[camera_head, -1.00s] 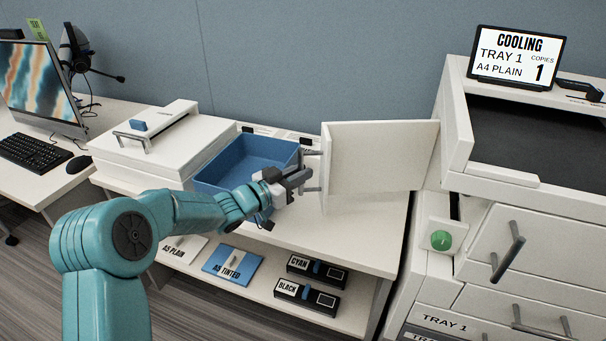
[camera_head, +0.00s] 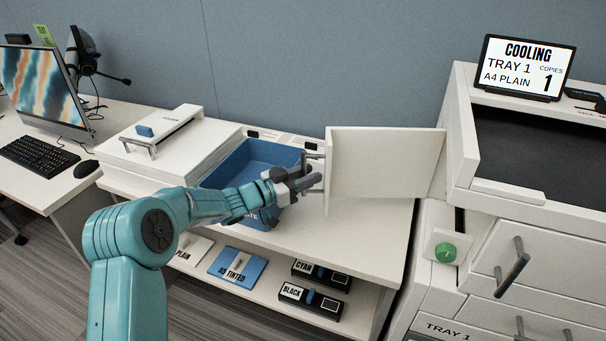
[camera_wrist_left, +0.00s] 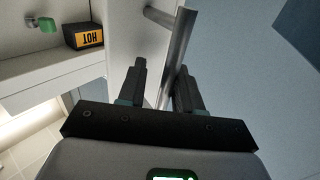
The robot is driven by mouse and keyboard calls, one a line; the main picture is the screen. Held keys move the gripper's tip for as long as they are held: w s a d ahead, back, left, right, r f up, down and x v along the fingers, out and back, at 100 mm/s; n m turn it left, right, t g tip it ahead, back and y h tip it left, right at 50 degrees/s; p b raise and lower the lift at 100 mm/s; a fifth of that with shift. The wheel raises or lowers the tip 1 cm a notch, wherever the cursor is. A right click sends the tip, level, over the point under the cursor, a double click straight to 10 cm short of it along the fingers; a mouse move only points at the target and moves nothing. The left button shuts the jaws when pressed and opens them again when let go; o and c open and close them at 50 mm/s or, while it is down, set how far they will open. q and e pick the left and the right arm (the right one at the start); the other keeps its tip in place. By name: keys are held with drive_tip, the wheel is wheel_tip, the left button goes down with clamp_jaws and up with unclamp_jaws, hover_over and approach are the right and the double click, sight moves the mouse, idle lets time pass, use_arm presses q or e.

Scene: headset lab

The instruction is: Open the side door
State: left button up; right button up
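The side door (camera_head: 386,165) is a white panel on the left side of the copier (camera_head: 437,215). It stands swung well out from the copier, above the table. A grey bar handle (camera_head: 325,172) is on its left edge. My left gripper (camera_head: 308,181) is at this handle. In the left wrist view the door handle (camera_wrist_left: 174,60) runs between my left gripper's two black fingers (camera_wrist_left: 162,80). The fingers are apart, and the bar lies close to the right one; I cannot tell whether it touches. My right gripper is not in view.
A blue bin (camera_head: 250,160) sits on the table behind my left arm. Toner boxes (camera_head: 312,300) lie on the shelf below. A green knob (camera_head: 445,252) is on the copier, and a black box labelled HOT (camera_wrist_left: 85,36) shows in the wrist view. The tabletop (camera_head: 365,235) below the door is clear.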

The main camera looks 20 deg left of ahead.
use_arm(q)
drive_tip(key=shift+a, duration=0.1)
drive_tip(key=shift+s+a, duration=0.15)
drive_tip(key=shift+a, duration=0.2)
drive_tip(key=v, duration=1.5)
drive_tip(key=shift+s, duration=0.4)
drive_tip(key=shift+a, duration=0.15)
drive_tip(key=shift+c, duration=0.3)
